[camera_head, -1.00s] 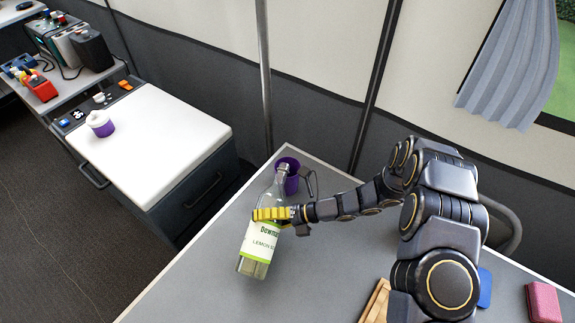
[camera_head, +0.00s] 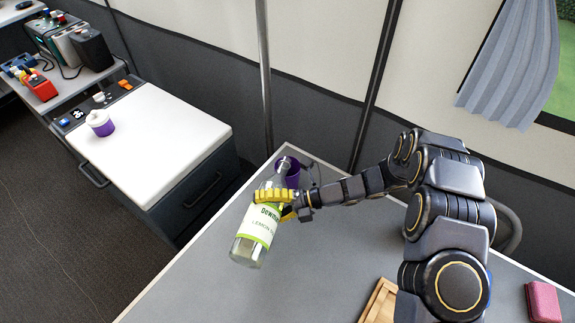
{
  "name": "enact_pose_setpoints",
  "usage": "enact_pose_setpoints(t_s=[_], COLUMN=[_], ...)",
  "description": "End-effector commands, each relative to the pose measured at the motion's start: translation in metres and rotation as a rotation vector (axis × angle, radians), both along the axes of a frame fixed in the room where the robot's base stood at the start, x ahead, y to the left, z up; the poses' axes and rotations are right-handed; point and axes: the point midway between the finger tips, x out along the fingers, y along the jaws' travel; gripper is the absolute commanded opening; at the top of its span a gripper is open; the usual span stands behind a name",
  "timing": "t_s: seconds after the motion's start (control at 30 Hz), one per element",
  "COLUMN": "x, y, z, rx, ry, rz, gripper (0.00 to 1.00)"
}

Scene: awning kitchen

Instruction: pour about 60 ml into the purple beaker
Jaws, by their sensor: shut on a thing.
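A clear glass bottle (camera_head: 250,246) with a white and green lemon label is held by my gripper (camera_head: 277,198). The yellow fingers are shut around its upper body. The bottle is tilted, with its neck towards the upper right and its base towards the lower left. The purple beaker (camera_head: 294,177) stands near the far corner of the grey table, behind the bottle's neck, which partly hides it. The bottle's mouth overlaps the beaker's top in this view; I cannot tell whether it is right over it. No stream of liquid is visible.
The grey table (camera_head: 336,237) is clear around the bottle. A wooden board (camera_head: 380,302) and a pink block (camera_head: 543,303) lie nearer the front right. A white-topped cabinet (camera_head: 160,140) with a purple and white cup (camera_head: 101,123) stands apart at left.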

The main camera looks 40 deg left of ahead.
Motion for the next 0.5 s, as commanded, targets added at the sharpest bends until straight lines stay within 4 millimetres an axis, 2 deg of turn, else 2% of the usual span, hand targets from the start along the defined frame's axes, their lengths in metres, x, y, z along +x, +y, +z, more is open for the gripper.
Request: enact_pose_setpoints(t_s=[0.5], x=[0.0014], y=[0.0004], z=[0.0084], rx=[-0.017], ry=[0.055], rz=[0.000], gripper=[0.35])
